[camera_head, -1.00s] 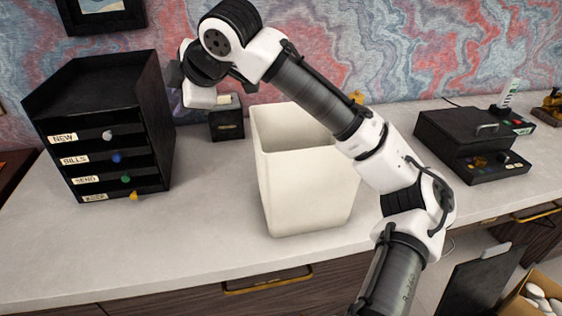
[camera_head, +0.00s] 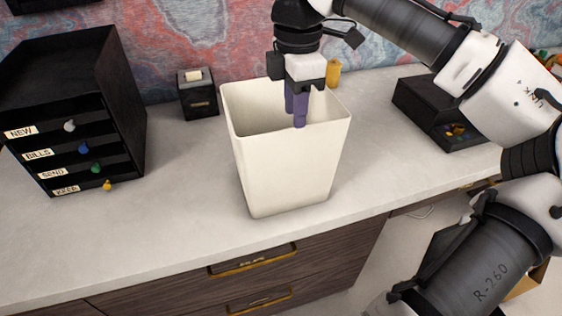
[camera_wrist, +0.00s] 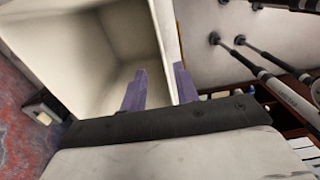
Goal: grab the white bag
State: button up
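The white bag (camera_head: 285,175) is a tall, cream-white, open-topped container standing upright on the desk in the head view. My gripper (camera_head: 296,118) points down at its mouth, with the purple fingers near the front rim. In the wrist view, my gripper (camera_wrist: 159,70) has its two purple fingers apart. One finger is over the inside of the white bag (camera_wrist: 85,55), and the other is on the far side of a wall's rim. That rim runs between the fingers with a visible gap. I cannot tell how deep the fingertips are.
A black drawer organizer (camera_head: 75,110) stands at the left on the pale desk top (camera_head: 130,220). A small black box (camera_head: 198,95) and a yellow object (camera_head: 333,73) are behind the bag. A black case (camera_head: 440,110) is to the right. The desk in front is clear.

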aim_at(281, 148)
jog(key=shift+s+d+f+p, duration=0.1)
jog(key=shift+d+f+p, duration=0.1)
jog(key=shift+f, duration=1.3)
jog(key=shift+s+d+f+p, duration=0.1)
jog(key=shift+f+p, duration=0.05)
jog(key=shift+f, duration=1.3)
grip_shut()
